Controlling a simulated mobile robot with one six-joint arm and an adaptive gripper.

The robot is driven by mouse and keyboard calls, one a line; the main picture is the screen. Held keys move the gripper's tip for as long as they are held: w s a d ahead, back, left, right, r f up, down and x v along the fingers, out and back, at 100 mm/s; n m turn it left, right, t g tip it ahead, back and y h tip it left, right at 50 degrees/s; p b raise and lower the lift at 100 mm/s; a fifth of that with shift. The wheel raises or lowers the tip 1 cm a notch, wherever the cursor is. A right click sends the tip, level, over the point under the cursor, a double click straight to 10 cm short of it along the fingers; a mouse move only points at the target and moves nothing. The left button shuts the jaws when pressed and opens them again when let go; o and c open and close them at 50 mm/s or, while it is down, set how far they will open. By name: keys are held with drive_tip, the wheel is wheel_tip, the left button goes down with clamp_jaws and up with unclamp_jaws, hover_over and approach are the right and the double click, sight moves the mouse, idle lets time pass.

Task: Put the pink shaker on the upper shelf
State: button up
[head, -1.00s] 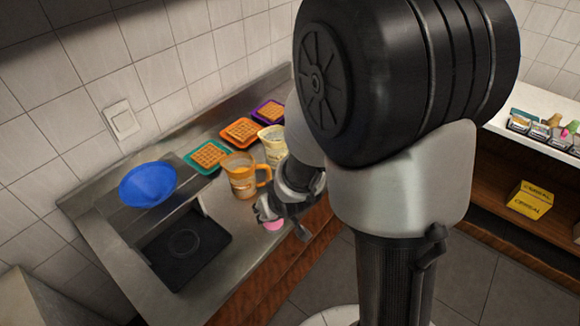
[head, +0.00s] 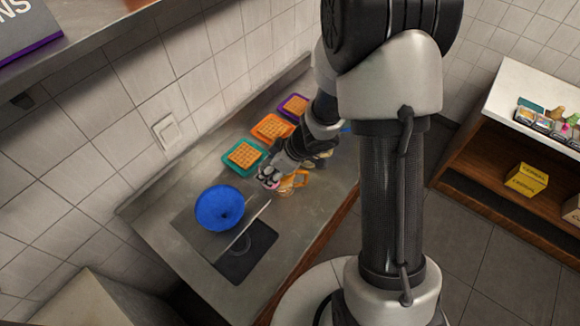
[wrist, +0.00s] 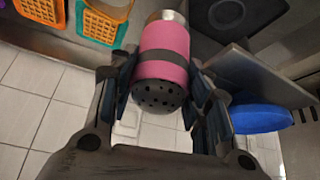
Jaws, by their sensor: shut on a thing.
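The pink shaker (wrist: 163,55) is in the wrist view, a pink cylinder with a dark band and a dark perforated end. My gripper (wrist: 162,88) is shut on it, with one finger on each side. In the head view my gripper (head: 268,178) is over the counter, between the blue bowl and the orange pitcher, and mostly hides the shaker. A wall shelf (head: 95,42) shows at the upper left of the head view, higher than the counter and away from my gripper.
A box (head: 28,32) with a purple edge stands on the wall shelf. A blue bowl (head: 219,207) sits by a raised metal plate above a black pad (head: 247,262). Waffles on coloured trays (head: 243,158) line the wall. An orange pitcher (head: 293,183) is near my gripper.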

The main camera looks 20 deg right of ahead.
wheel_tip(320, 180, down, 20)
drive_tip(key=b, duration=0.9)
drive_tip(key=shift+s+r+b, duration=0.1)
drive_tip(key=shift+b, duration=0.3)
drive_tip(key=shift+f, duration=0.2)
drive_tip(key=o, duration=0.8)
drive_tip(key=shift+o, duration=0.2)
